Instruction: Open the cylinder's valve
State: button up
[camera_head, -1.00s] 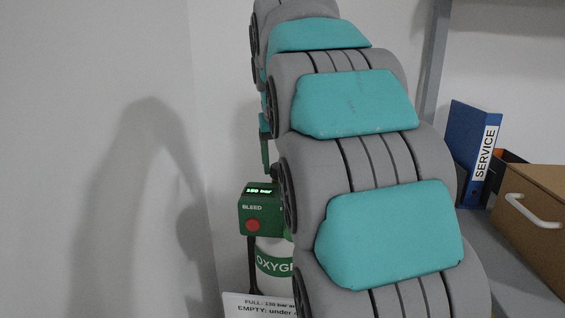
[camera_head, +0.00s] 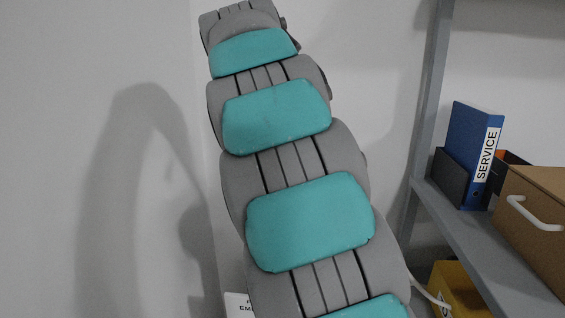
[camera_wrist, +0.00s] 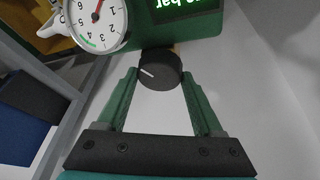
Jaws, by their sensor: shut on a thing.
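A black round knob (camera_wrist: 160,69) with a white mark on its face shows in the wrist view, below a green housing (camera_wrist: 190,45). My gripper (camera_wrist: 159,80) is shut on the black knob, one green finger on each side. In the head view my arm hides the cylinder, the housing and my gripper.
A grey shelf (camera_head: 465,240) on the right holds a blue SERVICE binder (camera_head: 466,150) and a brown box (camera_head: 535,235) with a white handle. A yellow box (camera_head: 460,288) sits lower down. A white card (camera_head: 238,304) peeks out beside my arm. Bare wall is on the left.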

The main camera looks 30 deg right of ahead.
dwell(0.4)
jog(key=o, duration=1.4)
jog(key=shift+c, duration=0.2)
jog(key=shift+r, duration=0.1)
